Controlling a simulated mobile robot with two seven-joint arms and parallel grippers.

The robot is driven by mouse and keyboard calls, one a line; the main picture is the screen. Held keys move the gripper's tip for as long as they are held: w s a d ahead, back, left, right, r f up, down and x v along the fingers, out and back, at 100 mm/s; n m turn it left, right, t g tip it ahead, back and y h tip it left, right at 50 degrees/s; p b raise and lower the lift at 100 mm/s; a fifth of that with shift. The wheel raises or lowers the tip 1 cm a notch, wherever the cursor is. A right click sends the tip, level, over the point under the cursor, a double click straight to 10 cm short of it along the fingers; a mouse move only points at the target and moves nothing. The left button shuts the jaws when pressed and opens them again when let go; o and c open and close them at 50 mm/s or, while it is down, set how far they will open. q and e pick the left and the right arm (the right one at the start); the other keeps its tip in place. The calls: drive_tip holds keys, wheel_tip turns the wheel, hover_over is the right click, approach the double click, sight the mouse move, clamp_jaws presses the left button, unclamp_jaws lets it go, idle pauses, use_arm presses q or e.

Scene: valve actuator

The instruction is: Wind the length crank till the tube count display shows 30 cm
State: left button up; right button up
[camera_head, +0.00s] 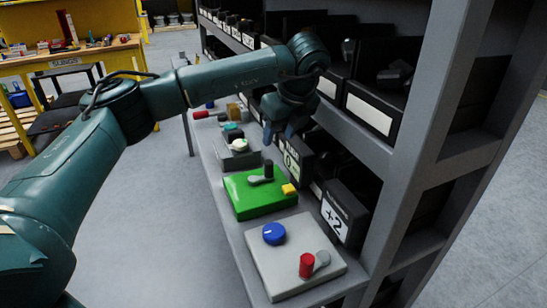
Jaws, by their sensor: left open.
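A green box (250,204) on the narrow bench carries a crank with a black upright handle (268,169) and a yellow block (289,190). A display (291,163) behind it seems to read 0; its small label is unreadable. A grey box (294,259) nearer me carries a blue knob (274,233) and a crank with a red handle (306,265). Behind it a display (341,216) reads +2. I cannot tell which crank is labelled length. My left gripper (279,136) is open and empty, pointing down above and beyond the green box's crank. My right gripper is out of view.
A further grey box (238,152) with a pale knob and small coloured items stand farther along the bench. A grey shelf post (432,110) and dark bins (374,97) close off the right side. Open floor (150,230) lies left of the bench.

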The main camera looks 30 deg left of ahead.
sight(270, 163)
use_arm(q)
drive_tip(key=p+x, duration=0.1)
drive_tip(key=x, duration=0.9)
drive_tip(key=shift+f, duration=0.35)
drive_tip(key=shift+a+f, duration=0.15)
drive_tip(key=shift+f, duration=0.2)
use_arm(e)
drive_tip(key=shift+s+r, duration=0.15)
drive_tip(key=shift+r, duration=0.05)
use_arm(q)
drive_tip(key=shift+c, duration=0.3)
clamp_jaws()
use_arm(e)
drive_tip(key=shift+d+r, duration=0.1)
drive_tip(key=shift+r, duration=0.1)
use_arm(q)
drive_tip(key=shift+m, duration=0.3)
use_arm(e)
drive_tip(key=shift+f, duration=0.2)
